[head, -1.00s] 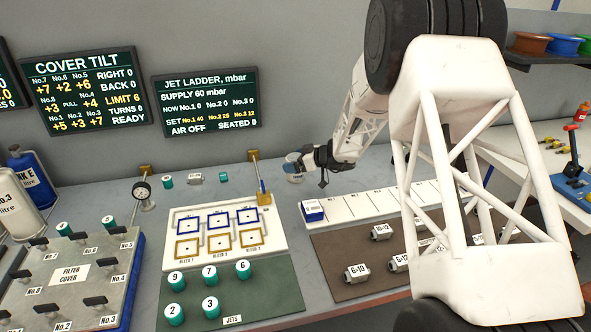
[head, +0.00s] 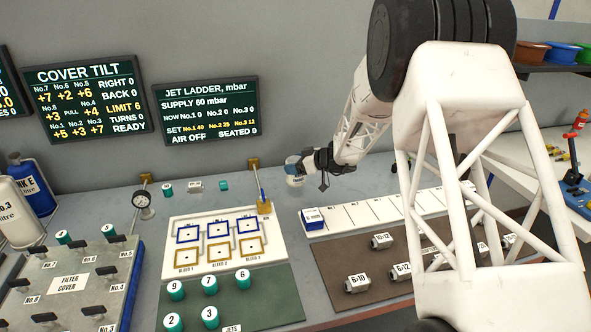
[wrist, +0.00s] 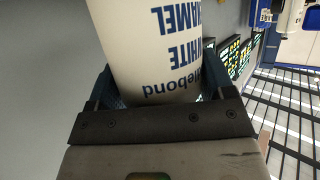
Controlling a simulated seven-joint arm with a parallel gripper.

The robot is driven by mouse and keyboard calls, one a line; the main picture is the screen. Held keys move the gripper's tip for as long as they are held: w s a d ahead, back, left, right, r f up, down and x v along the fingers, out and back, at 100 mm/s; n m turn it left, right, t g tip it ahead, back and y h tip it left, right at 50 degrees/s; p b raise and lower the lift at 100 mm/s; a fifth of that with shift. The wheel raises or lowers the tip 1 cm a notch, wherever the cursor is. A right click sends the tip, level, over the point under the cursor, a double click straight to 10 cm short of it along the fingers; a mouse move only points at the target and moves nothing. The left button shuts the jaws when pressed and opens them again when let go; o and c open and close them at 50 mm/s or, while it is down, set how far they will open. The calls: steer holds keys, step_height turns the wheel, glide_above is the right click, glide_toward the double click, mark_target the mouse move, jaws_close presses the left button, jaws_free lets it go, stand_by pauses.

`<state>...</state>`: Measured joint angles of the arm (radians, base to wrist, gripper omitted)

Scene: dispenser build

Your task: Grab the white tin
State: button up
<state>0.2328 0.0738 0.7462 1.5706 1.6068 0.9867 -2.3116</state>
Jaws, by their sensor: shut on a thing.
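The white tin (wrist: 155,45) fills the upper middle of the wrist view, with dark blue lettering that reads upside down, "WHITE" and part of "ENAMEL" among it. My gripper (wrist: 160,100) is shut on it, with a blue finger on each side of the tin. In the head view my gripper (head: 306,163) is near the back of the bench, and the small white tin (head: 294,180) shows at its left end. The tin's far end is cut off in the wrist view. I cannot tell whether its base touches the bench.
A blue-and-white box (head: 312,219) stands in front on a white strip. A green mat with teal jets (head: 262,306) lies nearer. A gauge (head: 142,200) stands at back left.

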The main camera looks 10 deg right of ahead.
step_height(320, 180, up, 8)
steer(key=shift+f, duration=0.1)
stand_by(0.4)
stand_by(0.5)
